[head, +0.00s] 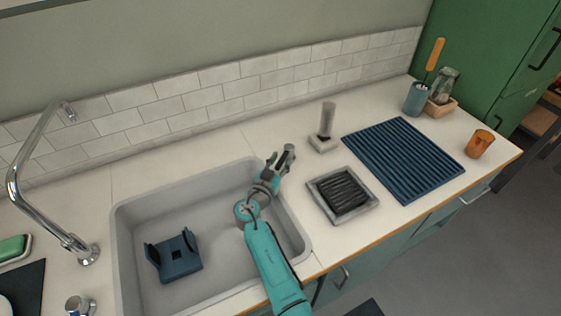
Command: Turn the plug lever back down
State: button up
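No part is clearly recognisable as the plug lever. A short metal knob (80,305) stands on the counter left of the sink, cut by the lower picture edge; I cannot tell whether it is the lever or how it is turned. The grey sink (127,230) has no water that I can make out, and its drain is not visible. My gripper (281,156) is above the sink's back right corner, far from the knob. Its fingers look spread apart, with nothing clearly held between them.
A chrome faucet (32,205) rises left of the sink. A dark blue rack (178,258) sits in the basin. Right of my gripper are a grey upright cylinder (327,118), a tray (320,190) with a black ribbed piece, a blue ribbed mat (403,158) and an orange cup (480,144).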

jog(key=v, duration=1.2)
